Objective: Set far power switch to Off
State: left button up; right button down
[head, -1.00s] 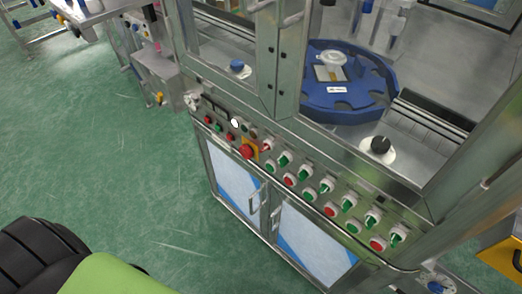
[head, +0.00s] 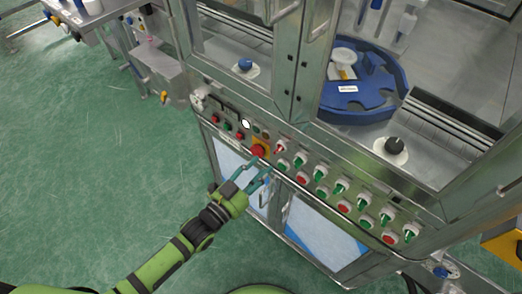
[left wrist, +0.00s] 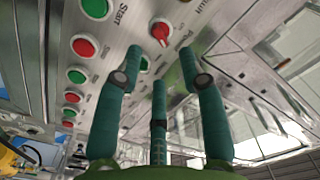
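The far power switch, a red selector knob (head: 280,146), sits on the sloped front panel beside the yellow-backed emergency stop. In the left wrist view a red knob (left wrist: 160,31) on a white collar, beside a "Power" label, lies just beyond my fingertips. Its exact setting is hard to read. My left gripper (head: 263,171) is just in front of the panel, below the emergency stop and the red knob. In the left wrist view its teal fingers (left wrist: 160,62) are spread apart with nothing between them. Touch with the knob is not visible. My right gripper is out of view.
The red emergency stop (head: 258,151) is close to my left fingers. Several green switches and red and green buttons (head: 302,180) line the panel to the right. Cabinet doors (head: 315,233) lie below, and a blue carousel (head: 365,100) is behind the frame. Green floor is clear at left.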

aim_at(278, 150)
pick_arm(q)
jog(key=x, duration=0.6)
jog(key=shift+w+d+p, duration=0.15)
jog(key=shift+d+p, duration=0.15)
jog(key=shift+p, duration=0.1)
grip_shut()
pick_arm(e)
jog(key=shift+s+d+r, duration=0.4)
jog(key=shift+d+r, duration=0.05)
